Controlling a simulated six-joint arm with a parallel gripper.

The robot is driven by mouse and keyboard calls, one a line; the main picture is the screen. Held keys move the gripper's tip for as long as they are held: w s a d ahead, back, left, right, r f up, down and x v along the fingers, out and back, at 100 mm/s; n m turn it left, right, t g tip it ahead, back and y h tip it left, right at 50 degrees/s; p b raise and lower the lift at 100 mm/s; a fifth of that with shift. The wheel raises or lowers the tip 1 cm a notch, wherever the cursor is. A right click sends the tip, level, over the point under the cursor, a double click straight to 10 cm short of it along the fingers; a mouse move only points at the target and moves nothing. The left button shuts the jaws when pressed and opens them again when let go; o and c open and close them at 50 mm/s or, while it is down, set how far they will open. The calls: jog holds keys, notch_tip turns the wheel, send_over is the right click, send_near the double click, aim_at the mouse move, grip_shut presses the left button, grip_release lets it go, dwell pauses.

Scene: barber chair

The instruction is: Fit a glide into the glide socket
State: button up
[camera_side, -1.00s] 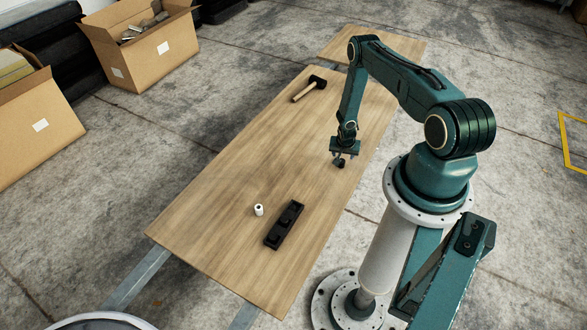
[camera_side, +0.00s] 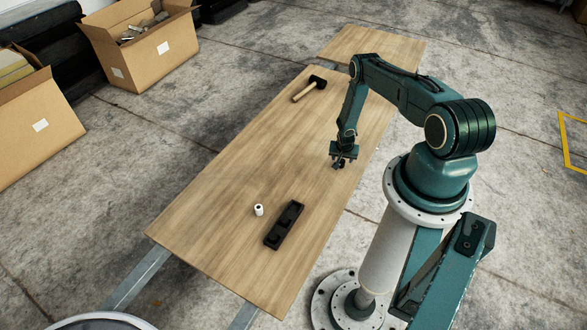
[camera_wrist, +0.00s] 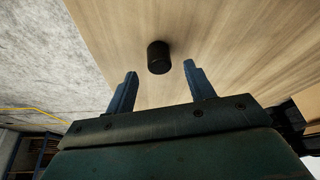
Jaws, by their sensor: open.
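A short black cylinder (camera_wrist: 158,57), which looks like the glide, stands on the wooden table just beyond my fingertips in the wrist view. My gripper (camera_wrist: 158,80) is open and empty, with its two blue fingers apart and the cylinder lined up with the gap between them. In the side view my gripper (camera_side: 339,162) is low over the table's right edge, and the cylinder is hard to tell from the fingers. A black block with recesses (camera_side: 285,224) lies nearer the table's front. A small white cylinder (camera_side: 258,210) stands beside it on the left. I cannot tell which holds the glide socket.
A mallet (camera_side: 304,93) with a black head lies toward the far end of the wooden table (camera_side: 215,215). The table between mallet and block is clear. Cardboard boxes (camera_side: 140,45) stand on the floor at the left.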

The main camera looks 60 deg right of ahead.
jog(key=shift+x, duration=1.05)
jog(key=shift+c, duration=0.2)
jog(key=c, duration=1)
